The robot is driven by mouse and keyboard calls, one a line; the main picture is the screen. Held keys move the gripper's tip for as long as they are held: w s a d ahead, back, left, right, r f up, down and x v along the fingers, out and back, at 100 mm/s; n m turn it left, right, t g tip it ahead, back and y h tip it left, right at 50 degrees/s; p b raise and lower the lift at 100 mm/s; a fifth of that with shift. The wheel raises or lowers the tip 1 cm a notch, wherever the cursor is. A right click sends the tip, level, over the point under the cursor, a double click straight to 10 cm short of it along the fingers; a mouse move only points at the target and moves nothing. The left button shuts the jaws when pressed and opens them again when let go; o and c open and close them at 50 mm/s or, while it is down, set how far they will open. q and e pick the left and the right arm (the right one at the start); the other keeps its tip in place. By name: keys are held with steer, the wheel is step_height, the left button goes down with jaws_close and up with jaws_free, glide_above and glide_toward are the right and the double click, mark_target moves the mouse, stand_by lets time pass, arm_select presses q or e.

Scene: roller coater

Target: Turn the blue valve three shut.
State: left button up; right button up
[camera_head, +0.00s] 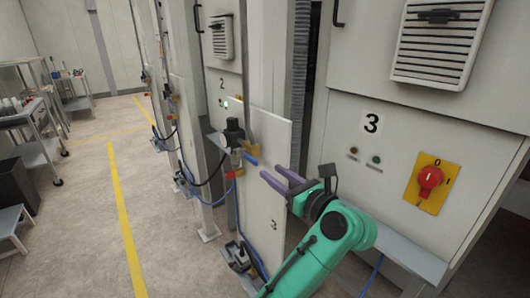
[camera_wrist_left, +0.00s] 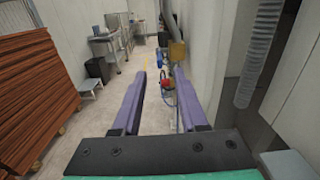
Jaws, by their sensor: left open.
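A blue valve handle (camera_head: 250,158) shows in the head view at the black-topped fitting on the edge of the panel marked 3. A small blue part shows in the wrist view (camera_wrist_left: 163,58) between the fingertips; I cannot tell surely that it is the same handle. My left gripper (camera_head: 269,171) has purple fingers, open and empty, with their tips just right of and slightly below the handle in the head view. I see no contact. The gripper also fills the lower wrist view (camera_wrist_left: 158,72). My right gripper is not in view.
The black-topped fitting (camera_head: 234,132) has hoses hanging below it. A cabinet wall with a red rotary switch (camera_head: 430,178) and a vent (camera_head: 440,42) stands to the right. A brown stack (camera_wrist_left: 35,90) is at left in the wrist view. The floor aisle (camera_head: 85,200) is clear.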

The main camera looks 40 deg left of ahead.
mark_target(246, 153)
arm_select(q)
steer(key=p+x, duration=0.4)
steer(key=x, duration=0.8)
steer(key=shift+a+r+p, duration=0.15)
steer(key=shift+a+p, duration=0.15)
steer(key=shift+p, duration=0.1)
steer(key=shift+w+a, duration=0.1)
steer(key=shift+a, duration=0.35)
jaws_close()
